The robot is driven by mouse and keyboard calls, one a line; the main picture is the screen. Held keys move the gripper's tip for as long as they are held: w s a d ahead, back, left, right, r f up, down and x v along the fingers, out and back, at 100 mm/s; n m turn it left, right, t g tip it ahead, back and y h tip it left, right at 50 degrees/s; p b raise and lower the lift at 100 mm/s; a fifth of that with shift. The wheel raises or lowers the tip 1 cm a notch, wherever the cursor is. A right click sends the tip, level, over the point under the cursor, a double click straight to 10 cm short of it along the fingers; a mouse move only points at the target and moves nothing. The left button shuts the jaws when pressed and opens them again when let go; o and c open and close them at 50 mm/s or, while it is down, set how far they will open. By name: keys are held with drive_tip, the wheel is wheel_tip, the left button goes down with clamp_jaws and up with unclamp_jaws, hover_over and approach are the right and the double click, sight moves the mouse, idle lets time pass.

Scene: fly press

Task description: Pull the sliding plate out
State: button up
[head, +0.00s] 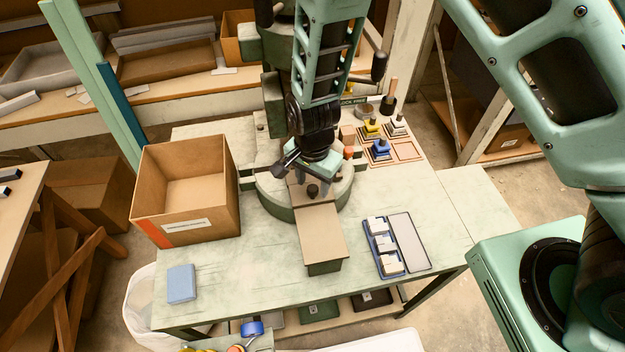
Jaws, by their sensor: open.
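The fly press (268,203) stands on the green table, its round base low and its column behind my arm. The sliding plate (299,191) is on the press base and has a dark round knob (313,191) near its front. A tan-topped guide block (320,232) runs from the base toward the table's front edge. My gripper (291,172) is open, just above and behind the knob, and appears empty. My arm and gripper hide the middle of the press and the plate's rear. I cannot tell whether a finger touches the plate.
An open cardboard box (187,195) stands to the left, with a blue pad (181,283) in front of it. A blue tray (384,246) with white pieces lies right of the guide block. Coloured dies (380,150) sit at the back right. The table's front left is mostly clear.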

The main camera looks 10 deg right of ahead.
drive_tip(key=shift+f, duration=0.75)
clamp_jaws()
